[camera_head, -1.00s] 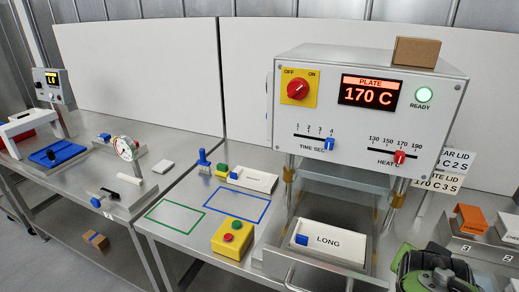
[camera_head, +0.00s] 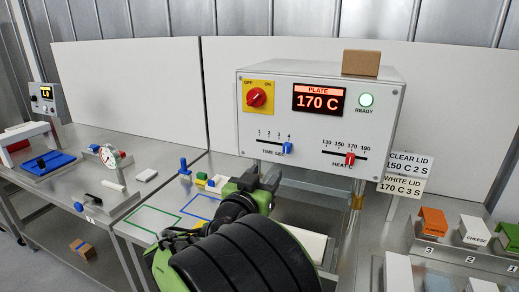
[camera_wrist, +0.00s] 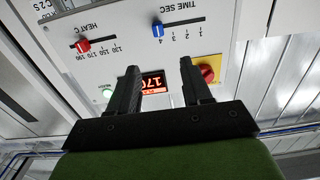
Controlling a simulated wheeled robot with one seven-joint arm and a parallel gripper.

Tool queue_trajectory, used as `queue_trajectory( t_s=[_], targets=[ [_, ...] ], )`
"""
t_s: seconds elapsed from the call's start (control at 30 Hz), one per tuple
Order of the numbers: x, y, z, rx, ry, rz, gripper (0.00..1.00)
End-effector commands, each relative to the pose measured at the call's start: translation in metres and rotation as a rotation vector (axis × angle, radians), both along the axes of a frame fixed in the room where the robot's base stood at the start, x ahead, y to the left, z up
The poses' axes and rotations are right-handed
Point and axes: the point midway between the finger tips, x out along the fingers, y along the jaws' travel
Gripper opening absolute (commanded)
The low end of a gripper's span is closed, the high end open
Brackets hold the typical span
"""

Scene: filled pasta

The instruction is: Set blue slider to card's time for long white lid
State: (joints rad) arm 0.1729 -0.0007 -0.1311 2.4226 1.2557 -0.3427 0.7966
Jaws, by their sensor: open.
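The blue slider (camera_head: 287,147) stands at the 4 end of the TIME SEC scale on the white machine's front. It also shows in the wrist view (camera_wrist: 157,30), where the panel appears upside down. The card (camera_head: 403,186) at the machine's right reads WHITE LID 170 C 3 S; the card above it reads CLEAR LID 150 C 2 S. My gripper (camera_head: 258,181) is below the TIME scale, in front of the machine. In the wrist view its two fingers (camera_wrist: 158,75) are apart and empty, pointing at the panel, with the slider beyond them. My arm hides most of the long white lid.
The red HEAT slider (camera_head: 350,159) sits near 170, and the display (camera_head: 318,99) reads 170 C. The red knob (camera_head: 257,97) is left of it; the green READY lamp (camera_head: 366,100) is lit. Numbered bins (camera_head: 460,252) stand at the right. Left-hand benches hold other fixtures.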

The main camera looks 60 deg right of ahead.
Motion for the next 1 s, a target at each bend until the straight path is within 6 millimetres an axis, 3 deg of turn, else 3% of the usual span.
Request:
queue_trajectory(
  t_s=[0.17,0.6,0.8,1.0],
  targets=[
    [0.002,-0.028,0.003,0.0,0.002,-0.009,0.49],
    [0.019,-0.134,0.003,0.001,0.002,-0.006,0.49],
    [0.023,-0.153,0.001,0.002,0.0,-0.001,0.49],
    [0.024,-0.154,0.0,0.002,0.0,0.0,0.49]
  ],
)
